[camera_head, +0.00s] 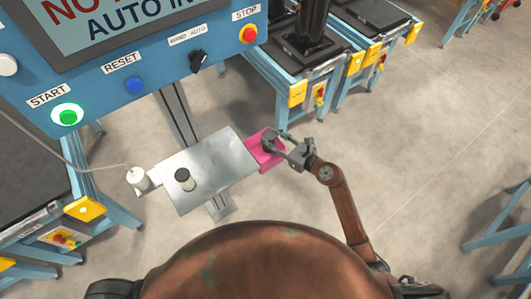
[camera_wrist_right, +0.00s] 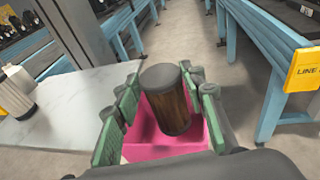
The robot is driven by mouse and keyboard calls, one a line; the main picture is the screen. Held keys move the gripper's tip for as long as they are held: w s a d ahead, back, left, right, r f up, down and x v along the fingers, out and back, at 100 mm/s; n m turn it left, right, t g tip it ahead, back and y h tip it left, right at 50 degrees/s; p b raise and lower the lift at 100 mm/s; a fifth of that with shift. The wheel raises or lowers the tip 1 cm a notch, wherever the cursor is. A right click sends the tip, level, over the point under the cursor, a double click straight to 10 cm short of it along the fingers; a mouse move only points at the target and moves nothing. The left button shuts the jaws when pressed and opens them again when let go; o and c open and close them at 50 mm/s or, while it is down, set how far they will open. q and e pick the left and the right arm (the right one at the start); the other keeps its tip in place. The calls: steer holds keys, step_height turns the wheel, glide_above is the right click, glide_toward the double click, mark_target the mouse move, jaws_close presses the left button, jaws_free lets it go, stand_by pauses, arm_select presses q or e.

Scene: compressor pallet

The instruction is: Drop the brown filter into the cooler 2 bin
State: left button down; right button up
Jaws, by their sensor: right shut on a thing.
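The brown filter (camera_wrist_right: 166,98), a dark-capped brown cylinder, sits between the green fingers of my right gripper (camera_wrist_right: 160,105) in the right wrist view. The gripper is shut on it. Below it is a pink bin (camera_wrist_right: 160,147), which also shows in the head view (camera_head: 256,142) at the right end of a metal table. No label on this bin is readable, so I cannot tell if it is the cooler 2 bin. In the head view my right gripper (camera_head: 281,141) is over the bin; the filter is hard to make out there. My left gripper is not in view.
The metal table (camera_head: 215,165) carries a dark-and-white cylinder (camera_head: 184,180) and a white bottle-like item (camera_head: 139,178) at its left edge. A blue control panel (camera_head: 140,60) stands behind. Blue-framed conveyor stations (camera_head: 300,62) stand at the back.

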steer(key=shift+f, duration=0.15)
steer(key=o, duration=0.7)
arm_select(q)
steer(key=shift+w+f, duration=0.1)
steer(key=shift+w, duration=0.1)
arm_select(e)
steer(key=o, duration=0.6)
steer(key=shift+c, duration=0.2)
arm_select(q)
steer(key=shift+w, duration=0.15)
arm_select(e)
steer(key=shift+s+d, duration=0.25)
steer(key=shift+d, duration=0.05)
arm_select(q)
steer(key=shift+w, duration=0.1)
arm_select(e)
steer(key=v, duration=1.1)
steer(key=shift+s, duration=0.1)
